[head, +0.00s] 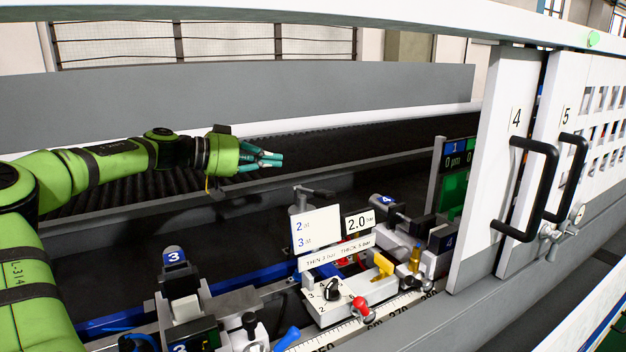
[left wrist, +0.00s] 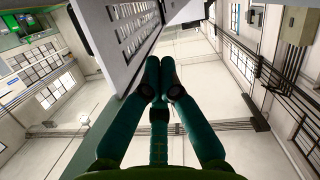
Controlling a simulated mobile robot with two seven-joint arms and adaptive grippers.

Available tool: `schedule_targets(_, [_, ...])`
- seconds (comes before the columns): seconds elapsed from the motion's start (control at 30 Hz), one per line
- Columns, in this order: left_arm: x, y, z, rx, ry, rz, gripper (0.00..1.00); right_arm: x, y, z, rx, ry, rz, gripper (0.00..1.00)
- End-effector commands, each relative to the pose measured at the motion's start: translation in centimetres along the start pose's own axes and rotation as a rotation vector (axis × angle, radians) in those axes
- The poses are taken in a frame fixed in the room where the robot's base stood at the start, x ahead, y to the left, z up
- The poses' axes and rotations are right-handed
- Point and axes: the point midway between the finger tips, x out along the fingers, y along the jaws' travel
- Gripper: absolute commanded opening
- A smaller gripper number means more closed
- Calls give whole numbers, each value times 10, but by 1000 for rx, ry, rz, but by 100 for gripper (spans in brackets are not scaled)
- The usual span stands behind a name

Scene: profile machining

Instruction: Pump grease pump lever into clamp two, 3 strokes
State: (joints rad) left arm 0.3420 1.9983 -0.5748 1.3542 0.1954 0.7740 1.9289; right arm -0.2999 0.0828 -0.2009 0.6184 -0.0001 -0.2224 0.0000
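My left gripper (head: 272,159) is above the black bed at centre left, with its teal fingers pointing right. Its fingers fill the middle of the left wrist view (left wrist: 160,92) and lean towards each other; nothing shows between them. I cannot tell how far they are closed. A grey post (head: 316,191) with a dark handle on top stands behind the white sign; I cannot tell if this is the grease pump lever. No clamp marked 2 is visible, though the white sign (head: 315,229) carries a blue "2" and "3". My right gripper is not in view.
Clamp three (head: 178,280) is at front left, clamp four (head: 400,215) right of the sign. A red-knobbed valve (head: 361,304), a black selector knob (head: 332,290) and a yellow part (head: 383,264) crowd the front rail. White doors with black handles (head: 529,190) close off the right.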

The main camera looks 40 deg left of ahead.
Motion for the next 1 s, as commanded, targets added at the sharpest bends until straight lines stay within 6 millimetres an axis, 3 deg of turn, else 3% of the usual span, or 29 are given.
schedule_targets(0.1, [0, 0, 0, 0, 0, 0, 0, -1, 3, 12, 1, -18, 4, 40])
schedule_targets(0.27, [7, 0, -1, -1, -2, 2, 0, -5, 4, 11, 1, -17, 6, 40])
schedule_targets(0.6, [48, 0, 0, -3, -4, 1, 0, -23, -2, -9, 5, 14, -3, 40])
schedule_targets(1.0, [82, -1, 2, 0, -5, -2, 0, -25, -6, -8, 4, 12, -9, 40])
